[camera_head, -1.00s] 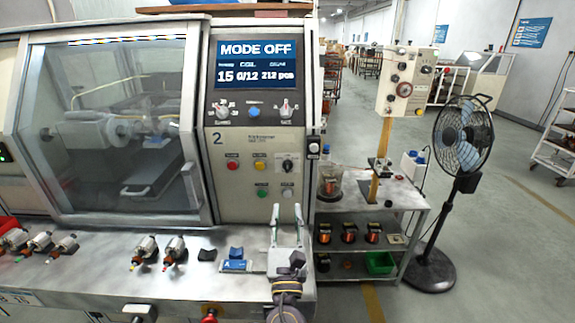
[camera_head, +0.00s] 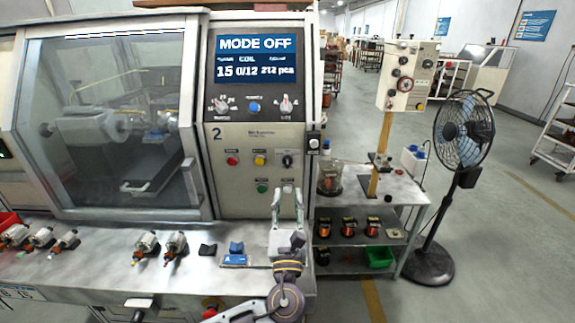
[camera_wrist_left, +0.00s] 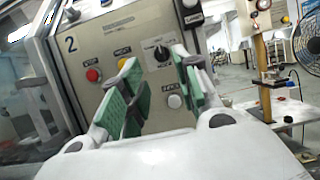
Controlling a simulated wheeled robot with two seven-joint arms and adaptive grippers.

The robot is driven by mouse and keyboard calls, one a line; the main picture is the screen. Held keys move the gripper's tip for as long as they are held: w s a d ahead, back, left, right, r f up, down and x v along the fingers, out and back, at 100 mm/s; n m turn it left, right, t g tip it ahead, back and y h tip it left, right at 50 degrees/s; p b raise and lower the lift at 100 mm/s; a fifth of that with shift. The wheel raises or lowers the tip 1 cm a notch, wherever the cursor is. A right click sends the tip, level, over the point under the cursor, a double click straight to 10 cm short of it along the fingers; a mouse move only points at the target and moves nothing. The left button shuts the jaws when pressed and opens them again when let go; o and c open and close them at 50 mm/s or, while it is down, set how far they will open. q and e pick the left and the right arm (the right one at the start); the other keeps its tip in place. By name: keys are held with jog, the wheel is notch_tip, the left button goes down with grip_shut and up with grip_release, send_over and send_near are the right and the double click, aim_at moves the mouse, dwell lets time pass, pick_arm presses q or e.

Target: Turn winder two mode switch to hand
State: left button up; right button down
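My right gripper is not in view.
Nearby are a red button (camera_head: 232,160), a yellow button (camera_head: 259,159), a green button (camera_head: 262,188) and a white button (camera_head: 288,188). Upper knobs (camera_head: 221,105) sit under the display.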

aim_at(287, 162)
pick_arm(q)
jog(key=p+x, duration=0.2)
jog(key=x, duration=0.9)
jog(key=shift+w+r+p, duration=0.1)
jog(key=shift+p, duration=0.25)
jog(key=c, duration=0.7)
